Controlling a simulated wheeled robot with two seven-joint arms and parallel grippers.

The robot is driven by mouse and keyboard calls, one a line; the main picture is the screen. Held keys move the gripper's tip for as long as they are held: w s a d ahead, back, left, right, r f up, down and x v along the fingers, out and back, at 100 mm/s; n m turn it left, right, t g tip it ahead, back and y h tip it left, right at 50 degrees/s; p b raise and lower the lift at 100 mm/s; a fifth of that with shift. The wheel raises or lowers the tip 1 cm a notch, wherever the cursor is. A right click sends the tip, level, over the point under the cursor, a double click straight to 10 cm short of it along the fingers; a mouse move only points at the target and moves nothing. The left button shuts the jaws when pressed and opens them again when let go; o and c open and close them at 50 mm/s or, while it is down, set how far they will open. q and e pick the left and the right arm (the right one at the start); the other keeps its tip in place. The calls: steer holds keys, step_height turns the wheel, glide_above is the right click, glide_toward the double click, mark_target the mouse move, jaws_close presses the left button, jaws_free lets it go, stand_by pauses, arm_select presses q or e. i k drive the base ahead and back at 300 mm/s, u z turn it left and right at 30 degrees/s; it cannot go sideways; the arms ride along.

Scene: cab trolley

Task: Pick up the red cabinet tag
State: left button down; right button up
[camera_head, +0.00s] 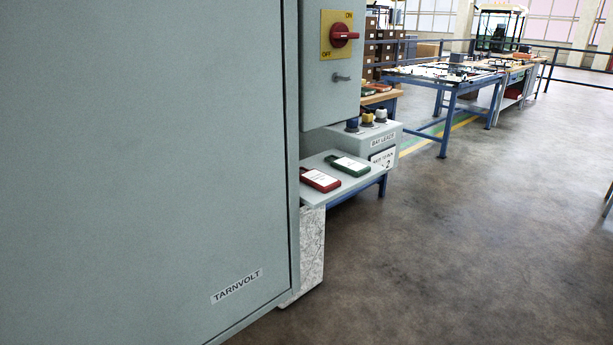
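The red cabinet tag (320,180) has a white label on its face. It lies flat on a small grey shelf (343,192) beside the large grey cabinet. A green tag (350,166) with a white label lies on the same shelf, to the right of the red one and apart from it. Neither of my grippers shows in the head view, so nothing is seen touching the tags.
A large grey cabinet (140,150) marked TARNVOLT fills the left side. A red rotary switch (343,36) on a yellow plate sits on a box above the shelf. Behind the shelf is a grey box (375,141). Blue-legged workbenches (447,82) stand farther back.

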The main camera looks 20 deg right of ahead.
mark_target(317, 179)
steer(key=z, duration=2.15)
steer(key=i, duration=1.25)
steer(key=u, duration=3.35)
